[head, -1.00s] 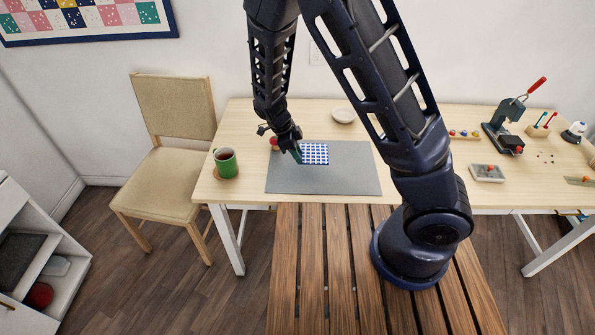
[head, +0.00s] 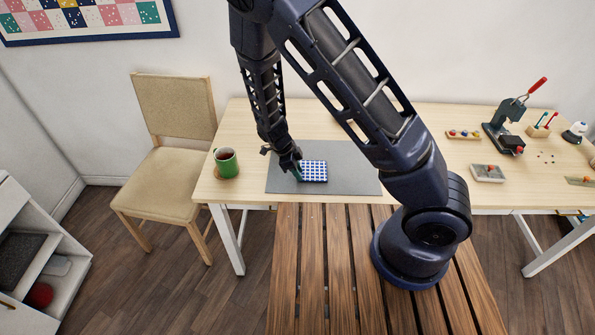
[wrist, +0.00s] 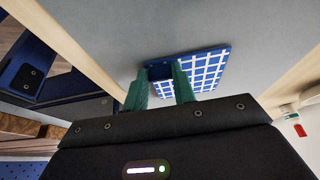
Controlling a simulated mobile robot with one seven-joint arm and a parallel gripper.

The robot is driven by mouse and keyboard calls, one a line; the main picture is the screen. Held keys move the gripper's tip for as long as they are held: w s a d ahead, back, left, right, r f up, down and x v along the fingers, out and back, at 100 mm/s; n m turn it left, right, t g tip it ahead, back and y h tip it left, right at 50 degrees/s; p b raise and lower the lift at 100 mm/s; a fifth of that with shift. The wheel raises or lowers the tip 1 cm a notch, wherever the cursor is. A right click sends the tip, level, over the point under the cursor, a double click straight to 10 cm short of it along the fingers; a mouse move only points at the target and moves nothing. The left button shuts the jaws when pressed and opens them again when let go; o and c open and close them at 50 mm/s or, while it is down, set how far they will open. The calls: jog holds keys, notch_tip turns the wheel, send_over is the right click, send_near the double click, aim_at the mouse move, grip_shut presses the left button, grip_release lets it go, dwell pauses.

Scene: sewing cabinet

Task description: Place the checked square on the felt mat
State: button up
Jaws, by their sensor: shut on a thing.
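The checked square (head: 314,172), blue and white, is over the left-middle part of the grey felt mat (head: 350,180) on the table. My gripper (head: 297,172) is shut on its left edge. In the wrist view the green fingertips (wrist: 160,88) are on either side of a dark blue block at the edge of the checked square (wrist: 205,72). The square looks flat and low over the felt mat (wrist: 120,45). I cannot tell whether it touches the mat.
A press with a red handle (head: 505,130), a small tray (head: 487,173) and a bead rack (head: 463,134) are to the right. The mat right of the square is clear.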

jog(key=shift+f, duration=0.1)
jog(key=o, duration=0.9)
jog(key=shift+o, duration=0.2)
jog(key=v, duration=1.2)
jog(key=shift+d+r, duration=0.1)
jog(key=shift+r, duration=0.15)
